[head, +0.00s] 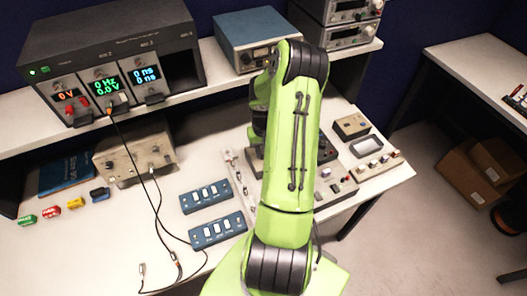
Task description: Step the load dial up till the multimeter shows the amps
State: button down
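A black instrument rack (118,55) stands on the shelf at the upper left. Its left module display (65,93) reads 0 V. The middle display (106,87) reads 0 Hz and 0.0 V, and the right one (146,76) reads 0 ns twice. I cannot tell for sure which module is the multimeter. A grey panel (343,186) with small knobs and a red button lies right of my arm; I cannot tell whether the load dial is there. My green arm crosses the middle of the bench and hides part of it. My gripper's fingers are hidden behind it.
Two blue switch boxes (206,197) (216,230) lie left of my arm. A beige box (135,157) stands behind them. Black leads (151,195) hang from the rack onto the bench.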

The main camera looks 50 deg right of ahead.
jog(key=shift+m+b, duration=0.4)
jog(key=shift+m, duration=0.8)
jog(key=c, duration=0.8)
grip_release()
jog(key=shift+r, duration=0.1)
notch_tip(320, 180, up, 16)
jog(key=shift+f, duration=0.15)
jog(key=shift+f, duration=0.1)
